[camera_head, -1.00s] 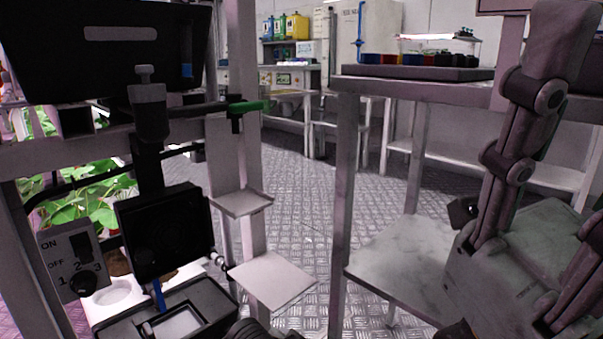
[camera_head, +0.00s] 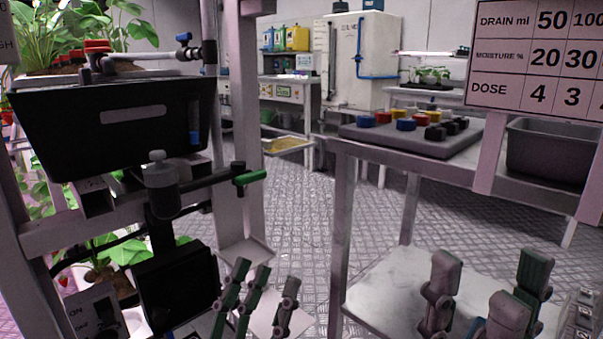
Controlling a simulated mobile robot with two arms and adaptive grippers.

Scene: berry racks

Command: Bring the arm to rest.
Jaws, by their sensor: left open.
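My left gripper (camera_head: 262,288) is at the bottom centre-left of the head view, its fingers upright and apart with nothing between them. It shows in front of a small pale shelf plate on the near rack. My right gripper (camera_head: 490,290) is at the bottom right, fingers pointing up and spread, also empty. It shows in front of the white lower shelf (camera_head: 385,285) of the right table. The arms behind both grippers are mostly below the picture edge.
On the left stands a rack with a black bin (camera_head: 60,140), a green-handled valve (camera_head: 250,177) and plants. The right table carries a grey block (camera_head: 365,137) with coloured caps and a grey tub (camera_head: 550,155). A dose sign (camera_head: 530,55) hangs above. The floor between is clear.

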